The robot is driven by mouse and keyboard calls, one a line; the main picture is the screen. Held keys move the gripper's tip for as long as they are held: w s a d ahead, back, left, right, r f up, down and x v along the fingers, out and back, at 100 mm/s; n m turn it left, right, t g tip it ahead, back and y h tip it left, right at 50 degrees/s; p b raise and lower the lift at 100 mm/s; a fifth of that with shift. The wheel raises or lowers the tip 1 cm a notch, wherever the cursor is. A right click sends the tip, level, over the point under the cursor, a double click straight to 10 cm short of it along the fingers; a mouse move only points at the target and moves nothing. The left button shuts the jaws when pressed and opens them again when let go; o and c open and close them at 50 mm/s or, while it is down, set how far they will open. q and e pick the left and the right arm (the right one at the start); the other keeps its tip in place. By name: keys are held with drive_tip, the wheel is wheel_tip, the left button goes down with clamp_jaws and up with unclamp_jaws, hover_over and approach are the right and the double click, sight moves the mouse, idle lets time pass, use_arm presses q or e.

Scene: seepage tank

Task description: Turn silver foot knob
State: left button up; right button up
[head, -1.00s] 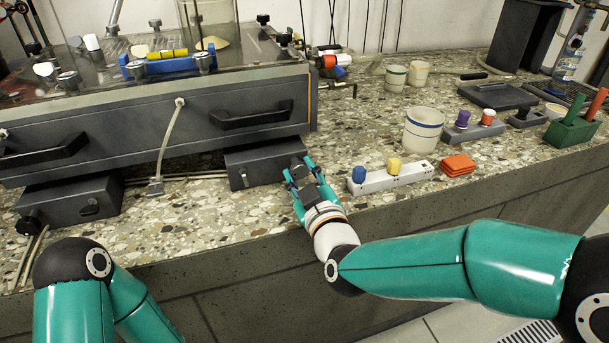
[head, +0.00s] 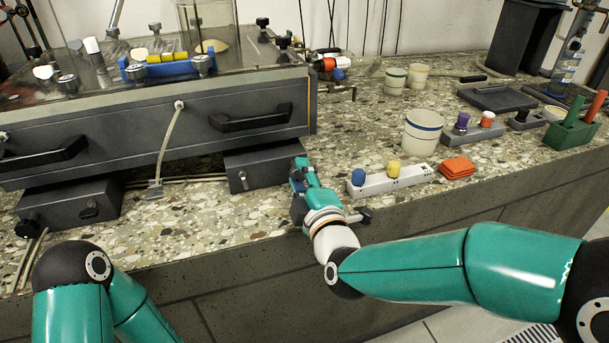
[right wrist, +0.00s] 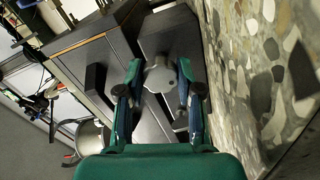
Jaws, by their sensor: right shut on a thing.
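The silver foot knob (right wrist: 160,77) shows in the right wrist view as a grey lobed knob between my fingertips, at the end of the dark foot box. The same foot box (head: 265,166) sits under the right part of the tank in the head view, where my fingers mostly hide the knob. My right gripper (head: 299,172) is shut on the knob at the box's right end. It also shows in the right wrist view (right wrist: 160,92), with one finger on each side of the knob. My left gripper is out of view; only part of the left arm shows.
The dark tank (head: 150,130) with black handles stands above the feet. A white strip with blue and yellow knobs (head: 400,180) lies right of my gripper, near orange pads (head: 457,166) and a white cup (head: 421,131). The speckled counter (head: 220,215) in front is clear.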

drive_tip(key=shift+a+f+n, duration=0.1)
drive_tip(key=shift+n, duration=0.3)
drive_tip(key=o, duration=1.2)
drive_tip(key=shift+c, duration=0.2)
drive_tip(key=shift+s, duration=0.15)
drive_tip(key=shift+s+d, duration=0.2)
drive_tip(key=shift+s, duration=0.1)
drive_tip(key=v, duration=1.1)
drive_tip(key=shift+s, duration=0.1)
